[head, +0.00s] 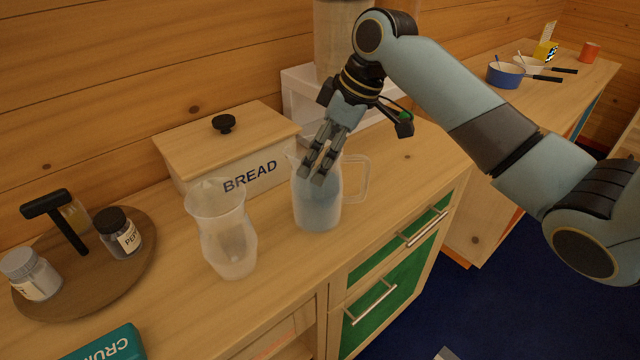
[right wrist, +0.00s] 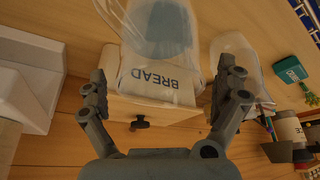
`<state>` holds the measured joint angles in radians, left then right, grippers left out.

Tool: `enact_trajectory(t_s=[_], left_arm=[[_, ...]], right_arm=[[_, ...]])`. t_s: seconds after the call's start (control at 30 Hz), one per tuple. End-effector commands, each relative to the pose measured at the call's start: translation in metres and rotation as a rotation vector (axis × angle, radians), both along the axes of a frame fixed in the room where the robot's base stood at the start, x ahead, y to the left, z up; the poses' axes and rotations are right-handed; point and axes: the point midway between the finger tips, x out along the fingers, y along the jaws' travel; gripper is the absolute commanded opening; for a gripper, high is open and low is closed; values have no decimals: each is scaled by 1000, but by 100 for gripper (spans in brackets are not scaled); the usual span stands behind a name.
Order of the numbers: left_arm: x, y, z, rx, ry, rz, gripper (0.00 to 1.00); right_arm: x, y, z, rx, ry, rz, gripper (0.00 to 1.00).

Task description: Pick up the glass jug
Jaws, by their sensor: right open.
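The glass jug (head: 318,208) stands upright on the wooden counter, clear with a handle on its right side and something bluish inside. My right gripper (head: 322,166) is at the jug's upper part in the head view, covering some of its rim. In the right wrist view the jug (right wrist: 160,45) shows ahead, between the lines of the two spread fingers (right wrist: 168,85). The gripper is open and holds nothing; I cannot tell whether a finger touches the glass. My left gripper is not in view.
A clear handleless carafe (head: 228,238) stands close left of the jug. A wooden bread box (head: 225,150) is right behind. A round tray (head: 135,265) with shakers lies at the left. A white stand (head: 300,95) is behind the gripper. The counter right of the jug is clear.

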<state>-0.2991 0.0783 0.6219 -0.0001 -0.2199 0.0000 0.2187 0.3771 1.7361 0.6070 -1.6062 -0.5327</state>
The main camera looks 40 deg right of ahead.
Motion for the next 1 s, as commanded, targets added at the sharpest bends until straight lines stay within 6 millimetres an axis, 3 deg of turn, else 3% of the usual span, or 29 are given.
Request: enact_trajectory(t_s=[0.13,0.4,0.9,1.0], left_arm=[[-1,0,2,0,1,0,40],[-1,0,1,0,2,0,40],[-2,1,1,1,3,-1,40],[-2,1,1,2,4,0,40]], right_arm=[[5,4,-16,0,0,-1,100],[7,4,-19,-2,-1,0,99],[6,5,-19,-2,-1,0,34],[8,5,-17,-1,-8,1,34]])
